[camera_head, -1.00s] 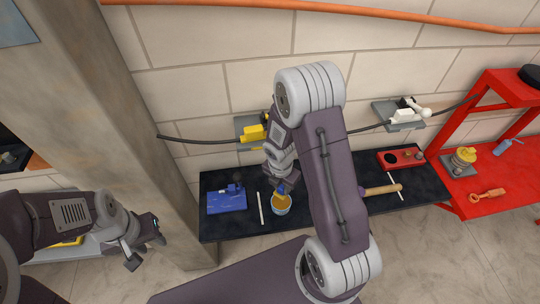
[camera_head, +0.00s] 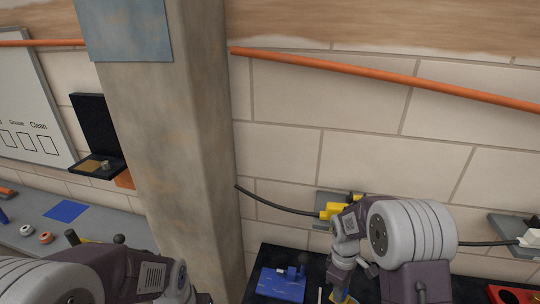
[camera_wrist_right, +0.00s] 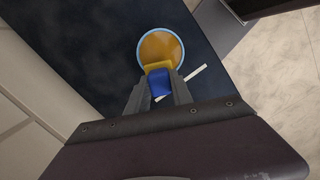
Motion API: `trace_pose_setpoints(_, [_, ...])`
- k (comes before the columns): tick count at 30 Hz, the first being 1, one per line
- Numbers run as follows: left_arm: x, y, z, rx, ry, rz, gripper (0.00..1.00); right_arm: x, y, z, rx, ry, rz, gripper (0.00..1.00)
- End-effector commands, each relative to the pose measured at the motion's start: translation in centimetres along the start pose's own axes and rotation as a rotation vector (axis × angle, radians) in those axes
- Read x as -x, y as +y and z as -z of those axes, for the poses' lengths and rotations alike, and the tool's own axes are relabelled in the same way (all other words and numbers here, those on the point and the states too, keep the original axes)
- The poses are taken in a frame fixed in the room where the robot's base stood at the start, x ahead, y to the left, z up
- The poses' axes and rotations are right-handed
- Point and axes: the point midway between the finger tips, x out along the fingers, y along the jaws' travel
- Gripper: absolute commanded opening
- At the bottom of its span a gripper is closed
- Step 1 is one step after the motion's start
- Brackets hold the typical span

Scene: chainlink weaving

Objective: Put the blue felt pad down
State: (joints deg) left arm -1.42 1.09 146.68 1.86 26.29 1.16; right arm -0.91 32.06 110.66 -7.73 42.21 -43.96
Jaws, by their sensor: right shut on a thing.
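My right gripper (camera_head: 343,287) points down over the dark bench near the bottom edge of the head view. In the right wrist view, its fingers (camera_wrist_right: 158,90) are shut on the blue felt pad (camera_wrist_right: 160,84), a small blue piece with a yellow part (camera_wrist_right: 158,67) at its far end. The yellow end overlaps the near rim of a round tin (camera_wrist_right: 161,46) with a light blue rim and orange contents. I cannot tell whether it touches the tin. My left arm enters at the lower left of the head view; its gripper is outside the frame.
A blue block-like fixture (camera_head: 282,284) stands on the dark bench (camera_head: 262,257), left of the right gripper. A white strip (camera_wrist_right: 193,74) lies beside the tin. A concrete pillar (camera_head: 185,130) separates this bench from a grey shelf (camera_head: 110,229) with a flat blue square (camera_head: 66,211).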

Motion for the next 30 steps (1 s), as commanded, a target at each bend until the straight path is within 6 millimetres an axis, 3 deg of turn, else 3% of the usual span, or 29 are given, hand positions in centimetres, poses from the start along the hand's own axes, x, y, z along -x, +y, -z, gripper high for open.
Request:
trace_pose_setpoints(6, [0.0,0.0,0.0,0.000,0.000,0.000,0.36,0.9,-2.2,-0.1,-0.577,0.003,0.070,0.00])
trace_pose_setpoints(12, [0.0,0.0,0.0,0.000,0.000,0.000,0.36,1.0,-3.3,-0.7,-0.854,0.003,0.103,0.00])
trace_pose_setpoints(30, [-0.1,0.0,0.0,0.000,0.000,0.000,0.36,0.9,-3.3,-0.7,-0.882,0.003,0.105,0.00])
